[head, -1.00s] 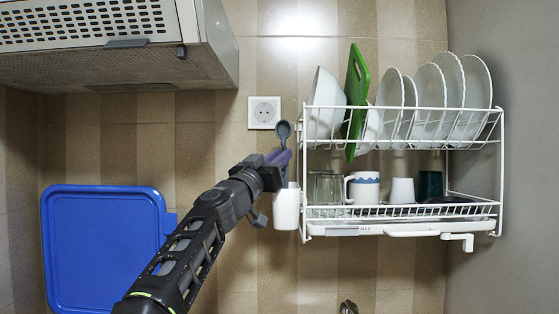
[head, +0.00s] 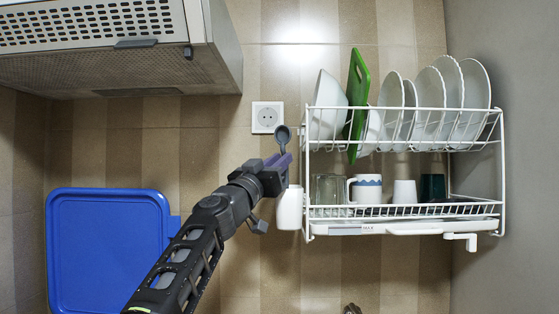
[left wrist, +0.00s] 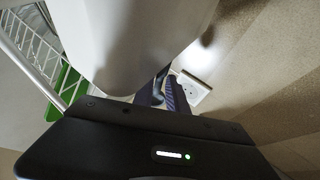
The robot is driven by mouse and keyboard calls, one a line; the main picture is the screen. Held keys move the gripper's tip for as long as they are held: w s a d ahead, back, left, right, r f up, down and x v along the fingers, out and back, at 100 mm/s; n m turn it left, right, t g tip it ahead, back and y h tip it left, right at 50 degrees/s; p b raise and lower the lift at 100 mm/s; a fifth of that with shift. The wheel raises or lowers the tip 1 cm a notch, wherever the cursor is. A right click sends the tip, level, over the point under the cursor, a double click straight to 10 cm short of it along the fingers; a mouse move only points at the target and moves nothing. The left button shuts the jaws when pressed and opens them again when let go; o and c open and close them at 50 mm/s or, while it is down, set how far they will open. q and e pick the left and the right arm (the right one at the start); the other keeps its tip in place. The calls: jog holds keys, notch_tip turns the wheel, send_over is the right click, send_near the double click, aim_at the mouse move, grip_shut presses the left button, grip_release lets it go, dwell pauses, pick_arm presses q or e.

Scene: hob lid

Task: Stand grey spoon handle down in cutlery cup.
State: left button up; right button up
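The grey spoon (head: 282,134) is bowl up in the head view, its bowl above my left gripper (head: 277,162). The gripper's purple fingers appear shut on it; its handle is mostly hidden. The white cutlery cup (head: 290,208) hangs at the rack's left side, just below and right of the gripper. I cannot tell whether the handle's lower end is inside the cup. In the left wrist view, a large white surface, apparently the cup (left wrist: 135,40), fills the top centre, with a purple finger (left wrist: 178,97) and part of the spoon (left wrist: 159,85) behind it. My right gripper is not in view.
The white dish rack (head: 400,228) holds plates, a green board (head: 357,90), mugs and glasses right of the cup. A socket (head: 267,117) is on the wall behind. The cooker hood (head: 120,70) is upper left; a blue lid (head: 105,250) stands lower left.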

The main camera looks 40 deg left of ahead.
pick_arm(q)
jog(key=o, duration=0.5)
jog(key=shift+g, duration=0.4)
jog(key=f, duration=0.1)
jog(key=w+f, duration=0.2)
jog(key=shift+a+f, duration=0.2)
jog(key=shift+f, duration=0.1)
jog(key=shift+c, duration=0.2)
jog(key=s+d+b, duration=0.1)
jog(key=s+b, duration=0.4)
jog(key=s, duration=0.4)
jog(key=shift+d+t+b, duration=0.15)
jog(key=shift+t+b, duration=0.15)
jog(key=shift+b, duration=0.05)
jog(key=shift+r, duration=0.1)
